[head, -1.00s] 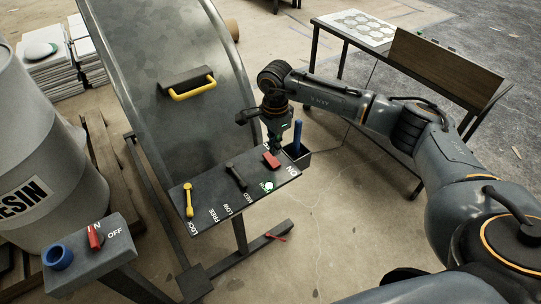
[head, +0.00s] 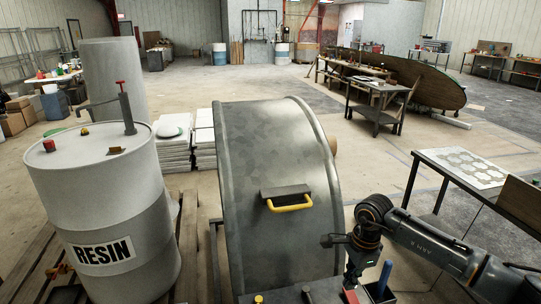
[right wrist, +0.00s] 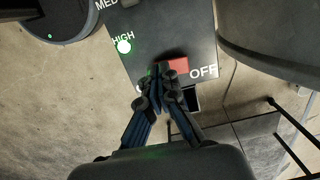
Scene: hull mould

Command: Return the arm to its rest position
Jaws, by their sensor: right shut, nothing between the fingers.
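My right arm comes in from the lower right in the head view. My right gripper (head: 351,280) points down over the right end of the dark control panel (head: 322,291). In the right wrist view my right gripper (right wrist: 162,74) has its fingers together and empty. The fingertips appear beside the red switch (right wrist: 178,66) near the OFF label; I cannot tell whether they touch it. A lit white-green button (right wrist: 124,47) sits near the HIGH label. My left gripper is in no view.
The curved metal mould (head: 270,150) with a yellow handle (head: 290,207) stands just left of my gripper. A resin drum (head: 100,200) stands at the left. A table (head: 450,152) with a hexagon-patterned sheet is at the right. Floor between mould and table is open.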

